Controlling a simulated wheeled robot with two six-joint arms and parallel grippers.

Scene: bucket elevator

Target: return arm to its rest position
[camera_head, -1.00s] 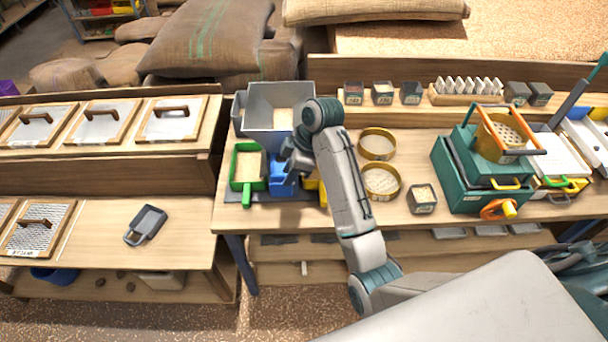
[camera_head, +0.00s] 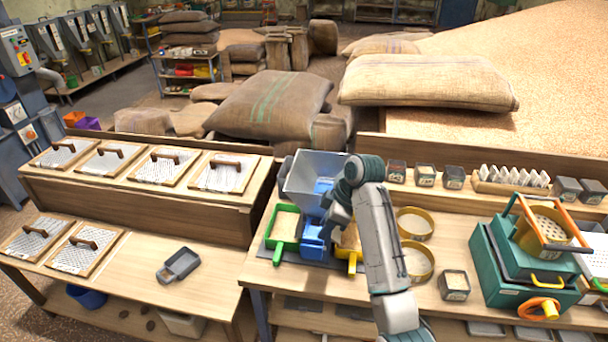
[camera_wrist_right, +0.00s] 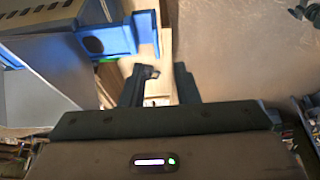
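My right arm reaches up over the workbench in the head view. Its gripper (camera_head: 338,218) hangs beside a grey hopper (camera_head: 301,180) and blue parts (camera_head: 314,238) at the hopper's front. In the right wrist view, the two dark fingers of the right gripper (camera_wrist_right: 163,85) stand apart, with a strip of pale wood showing between them. I see nothing held there. A blue part (camera_wrist_right: 112,40) and a grey sheet-like body (camera_wrist_right: 40,85) lie to the left of the fingers. My left gripper is in neither view.
A green tray of grain (camera_head: 285,228) is left of the blue parts, and a yellow tray (camera_head: 347,256) is right. Round yellow sieves (camera_head: 418,262) and a teal box (camera_head: 500,270) stand farther right.

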